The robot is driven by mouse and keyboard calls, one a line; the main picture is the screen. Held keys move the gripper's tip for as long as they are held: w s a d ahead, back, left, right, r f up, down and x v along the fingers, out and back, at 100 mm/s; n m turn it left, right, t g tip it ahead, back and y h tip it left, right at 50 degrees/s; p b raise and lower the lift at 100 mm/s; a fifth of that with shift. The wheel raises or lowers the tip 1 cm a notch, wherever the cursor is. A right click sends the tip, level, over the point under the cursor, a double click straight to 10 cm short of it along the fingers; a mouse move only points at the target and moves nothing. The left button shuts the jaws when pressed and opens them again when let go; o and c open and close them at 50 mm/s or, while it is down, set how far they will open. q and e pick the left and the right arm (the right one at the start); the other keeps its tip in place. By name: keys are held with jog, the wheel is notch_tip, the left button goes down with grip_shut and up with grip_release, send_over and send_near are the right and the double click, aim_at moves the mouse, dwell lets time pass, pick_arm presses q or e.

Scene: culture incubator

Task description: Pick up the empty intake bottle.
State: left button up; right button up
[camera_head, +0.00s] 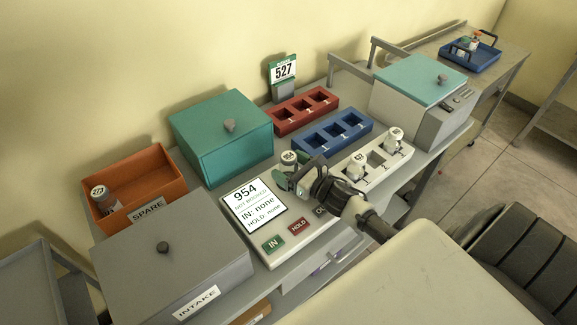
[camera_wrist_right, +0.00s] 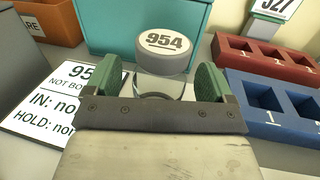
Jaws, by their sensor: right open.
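A clear bottle with a grey cap labelled 954 (camera_wrist_right: 163,50) stands upright on the bench, in front of the teal box. In the head view its cap (camera_head: 289,157) shows just beyond my right gripper, and the rest is partly hidden. Its glass looks empty where it shows. My right gripper (camera_head: 285,172) is open. In the wrist view its two green fingertips (camera_wrist_right: 165,82) stand on either side of the bottle, with gaps visible. My left gripper is not in view.
A panel (camera_head: 252,205) reads 954, NOT BOOKED. The teal box (camera_head: 235,155), grey INTAKE box (camera_head: 200,250) and orange SPARE bin (camera_head: 160,178) stand left. Red (camera_head: 280,125) and blue (camera_head: 310,145) racks stand behind. A white rack (camera_head: 402,157) holds bottles at right.

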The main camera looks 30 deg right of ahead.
jog(key=shift+w+a, duration=0.1)
jog(key=shift+w, duration=0.15)
jog(key=shift+s, duration=0.1)
jog(key=c, duration=1.1)
jog(key=shift+r, duration=0.5)
jog(key=r, duration=0.1)
jog(key=r+b, duration=0.1)
jog(key=r, duration=0.1)
jog(key=shift+s+d+r, duration=0.15)
jog(key=shift+s+d, duration=0.05)
jog(key=s+d+r+b, duration=0.2)
jog(key=s+d+r, duration=0.5)
jog(key=s+d, duration=0.1)
jog(key=m+h, duration=0.1)
jog(key=h, duration=0.1)
send_near(291, 156)
jog(key=s+a+r, duration=0.1)
jog(key=a+r, duration=0.1)
jog(key=a, duration=0.3)
jog(key=s+a+r+h, duration=0.1)
jog(key=a, duration=0.2)
jog(key=s+a+m+h, duration=0.1)
jog(key=a, duration=0.3)
jog(key=s+a+r+m+h, duration=0.1)
jog(key=s+a, duration=0.1)
jog(key=a, duration=0.1)
jog(key=shift+a+r+t, duration=0.3)
